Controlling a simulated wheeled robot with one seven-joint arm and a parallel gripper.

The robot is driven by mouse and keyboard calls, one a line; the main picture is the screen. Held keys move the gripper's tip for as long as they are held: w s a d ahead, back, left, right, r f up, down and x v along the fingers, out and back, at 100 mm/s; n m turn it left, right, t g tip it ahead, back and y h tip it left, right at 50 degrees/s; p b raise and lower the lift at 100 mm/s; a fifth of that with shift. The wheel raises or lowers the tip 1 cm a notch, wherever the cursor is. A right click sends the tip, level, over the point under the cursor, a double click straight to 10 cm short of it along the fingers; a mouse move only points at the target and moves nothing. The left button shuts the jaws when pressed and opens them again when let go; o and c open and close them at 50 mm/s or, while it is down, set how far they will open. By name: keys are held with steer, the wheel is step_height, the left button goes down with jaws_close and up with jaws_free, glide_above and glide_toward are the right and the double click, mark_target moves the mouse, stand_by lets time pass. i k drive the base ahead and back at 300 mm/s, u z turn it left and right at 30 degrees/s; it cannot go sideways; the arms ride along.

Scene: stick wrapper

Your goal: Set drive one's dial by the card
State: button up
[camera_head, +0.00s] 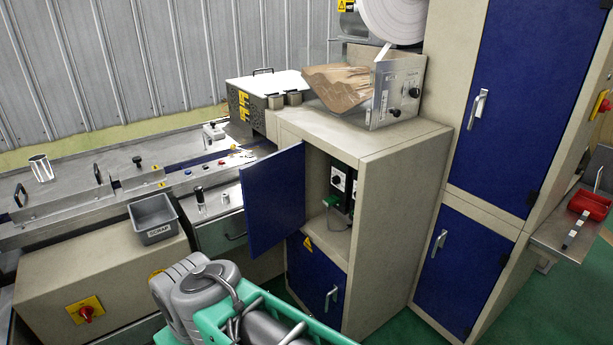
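The upper compartment of the beige cabinet (390,185) is open, with its blue door (273,200) swung out to the left. Inside is a drive with a pale face and a small dark dial (337,180). A second drive (354,190) beside it is mostly hidden by the cabinet's right wall. I cannot read the dial's setting or tell which drive is numbered one. A green part (331,201) and a cable sit below the first drive. I cannot make out a card. My grey and teal arm shows at the bottom; my gripper is not in view.
A lower blue door (316,282) with a yellow warning sign is shut. A metal box (398,90) with dark knobs and brown wrapping stands on top. A grey bin (154,219) sits on the left machine. A red tray (588,205) is far right. Green floor shows between cabinets.

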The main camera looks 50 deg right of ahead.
mark_target(336, 179)
steer(key=z, duration=0.2)
steer(key=i, duration=0.95)
steer(key=z, duration=0.4)
